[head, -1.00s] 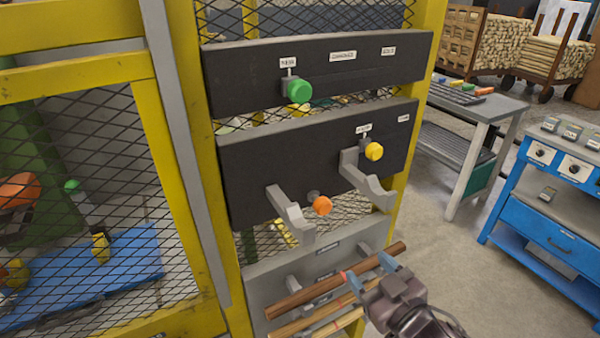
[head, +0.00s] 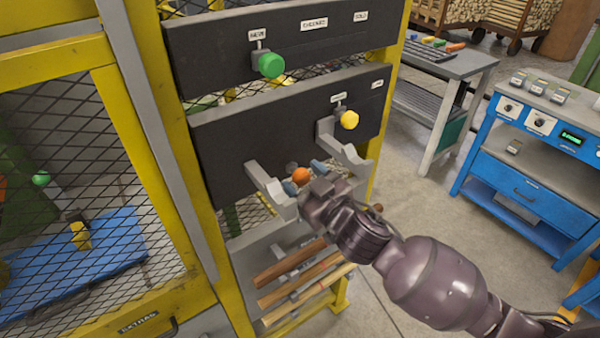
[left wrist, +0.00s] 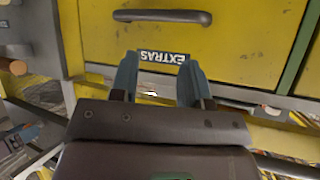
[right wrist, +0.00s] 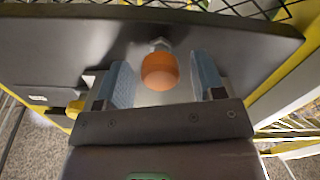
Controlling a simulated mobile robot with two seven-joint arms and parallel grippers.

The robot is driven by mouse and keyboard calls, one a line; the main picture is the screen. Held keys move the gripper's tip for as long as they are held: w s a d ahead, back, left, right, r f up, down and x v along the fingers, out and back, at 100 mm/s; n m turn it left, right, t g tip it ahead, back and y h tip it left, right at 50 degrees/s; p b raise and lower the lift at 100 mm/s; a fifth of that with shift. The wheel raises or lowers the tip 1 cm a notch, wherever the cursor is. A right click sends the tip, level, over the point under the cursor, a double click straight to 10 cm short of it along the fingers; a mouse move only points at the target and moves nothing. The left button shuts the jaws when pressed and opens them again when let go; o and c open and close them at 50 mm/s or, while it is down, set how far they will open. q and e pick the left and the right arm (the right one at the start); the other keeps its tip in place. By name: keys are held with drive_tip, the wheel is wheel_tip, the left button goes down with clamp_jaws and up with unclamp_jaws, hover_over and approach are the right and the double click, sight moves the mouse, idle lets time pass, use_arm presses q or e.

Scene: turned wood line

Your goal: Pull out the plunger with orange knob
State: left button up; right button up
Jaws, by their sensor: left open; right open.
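The plunger with orange knob (head: 301,175) sits on the lower black panel (head: 230,140), between two grey hooks. In the right wrist view the orange knob (right wrist: 160,72) is between my right gripper's two blue fingers (right wrist: 158,82), with space on both sides. My right gripper (head: 304,178) is open, and its fingertips straddle the knob in the head view. My left gripper (left wrist: 158,82) is open and empty, in front of a yellow drawer front labelled EXTRAS (left wrist: 215,60). The left gripper is not in the head view.
Grey hooks (head: 268,188) (head: 345,150) stick out on both sides of the orange knob. A green knob (head: 271,65) and a yellow knob (head: 349,120) are above. Wooden rods (head: 290,262) lie on a rack below. A blue workbench (head: 530,190) stands at the right.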

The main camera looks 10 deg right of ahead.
drive_tip(key=shift+x, duration=0.8)
